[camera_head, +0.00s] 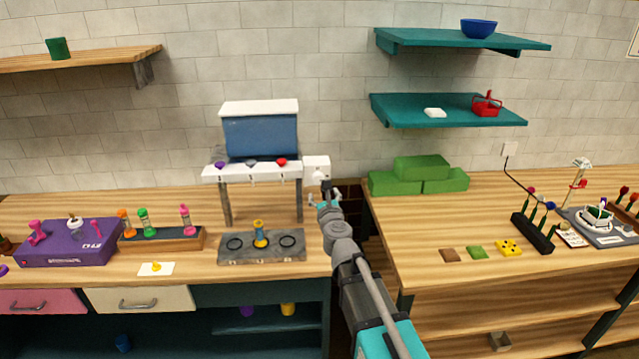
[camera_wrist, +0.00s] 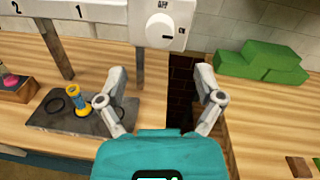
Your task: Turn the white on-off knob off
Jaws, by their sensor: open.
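The white on-off knob (camera_wrist: 159,31) is a round dial on a white box (camera_wrist: 177,10) at the right end of the white dispenser rail. In the wrist view it sits above and ahead of my gripper, with a gap between them. In the head view the white box (camera_head: 316,168) shows just above my gripper (camera_head: 325,197), and the arm's end partly covers the area below it. My gripper (camera_wrist: 161,93) is open, with its fingers spread wide and nothing between them.
A grey slab (camera_head: 262,248) with rings and a yellow-blue vial stands below the dispenser (camera_head: 260,131). Green blocks (camera_head: 418,177) lie on the right counter. A dark gap (camera_wrist: 180,85) separates the two counters. A teal shelf (camera_head: 448,110) hangs at upper right.

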